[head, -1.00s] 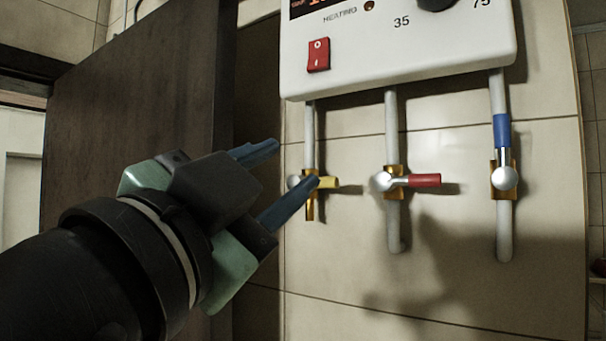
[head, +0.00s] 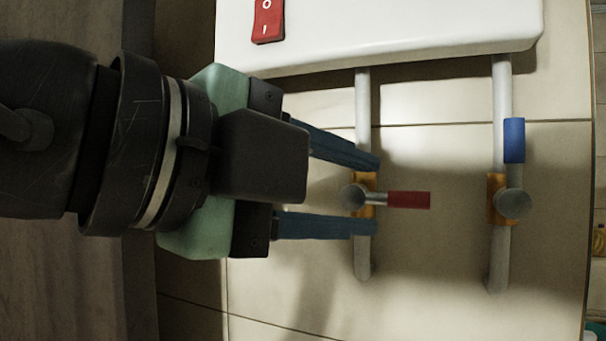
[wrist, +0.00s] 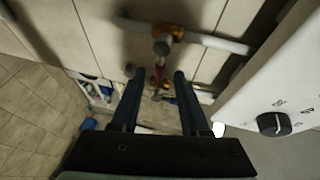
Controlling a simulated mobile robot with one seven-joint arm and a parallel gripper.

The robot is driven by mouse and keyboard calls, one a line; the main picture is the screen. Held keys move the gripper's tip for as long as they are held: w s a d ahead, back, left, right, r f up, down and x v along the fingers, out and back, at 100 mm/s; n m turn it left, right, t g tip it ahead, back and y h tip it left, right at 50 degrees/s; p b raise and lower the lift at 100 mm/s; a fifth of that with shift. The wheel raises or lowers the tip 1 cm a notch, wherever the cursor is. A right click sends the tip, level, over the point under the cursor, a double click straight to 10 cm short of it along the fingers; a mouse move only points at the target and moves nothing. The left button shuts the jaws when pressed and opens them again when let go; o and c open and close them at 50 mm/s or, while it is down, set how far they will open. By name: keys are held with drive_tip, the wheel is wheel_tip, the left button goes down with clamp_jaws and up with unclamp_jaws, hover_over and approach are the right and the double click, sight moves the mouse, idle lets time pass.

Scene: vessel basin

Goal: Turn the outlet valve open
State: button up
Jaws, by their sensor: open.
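No label shows which is the outlet valve. My gripper (head: 373,195) is open, one finger above and one below the red valve's round hub, with the red grip extending right beyond the fingertips. In the wrist view the red lever (wrist: 159,72) shows between the two fingertips. I cannot tell whether the fingers touch the valve. The yellow-handled valve is hidden behind my gripper.
The white heater box (head: 400,40) with a red switch (head: 268,18) is just above the pipes. Its black knob (wrist: 272,123) shows at the right in the wrist view. A tiled wall (head: 450,290) is behind the pipes, with free room below them.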

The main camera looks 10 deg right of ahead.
sight(389, 199)
drive_tip(key=p+x, duration=0.1)
drive_tip(key=x, duration=0.3)
drive_tip(key=shift+d+r+p, duration=0.1)
drive_tip(key=shift+d+p, duration=0.15)
drive_tip(key=shift+p, duration=0.05)
drive_tip(key=shift+x, duration=0.8)
drive_tip(key=shift+a, duration=0.1)
clamp_jaws()
